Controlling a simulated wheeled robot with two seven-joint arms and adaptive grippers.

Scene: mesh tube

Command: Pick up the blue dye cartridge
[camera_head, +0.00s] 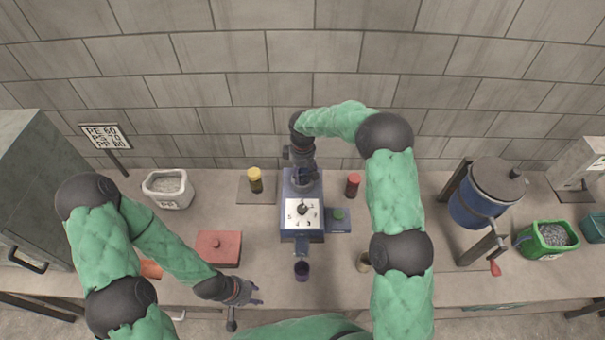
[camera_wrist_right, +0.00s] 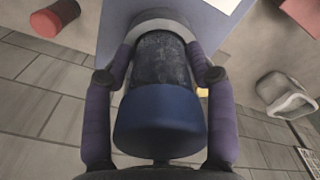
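The blue dye cartridge (camera_wrist_right: 160,115) has a blue cap and a dark body, and fills the middle of the right wrist view. My right gripper (camera_wrist_right: 160,62) has a finger on each side of it, and both finger ends appear to press on the dark body. A pale ring sits at the cartridge's far end; I cannot tell whether it rests on something. In the head view my right gripper (camera_head: 301,172) is at the back of the blue machine (camera_head: 287,190), and the cartridge is hidden. My left gripper (camera_head: 246,292) hangs near the table's front edge; its opening is unclear.
A yellow-capped cartridge (camera_head: 255,180) stands left of the machine, a red-capped one (camera_head: 353,185) right. A red box (camera_head: 218,248) lies front left, a white bin (camera_head: 168,188) behind it. A blue drum (camera_head: 480,203) and green bin (camera_head: 547,239) stand right.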

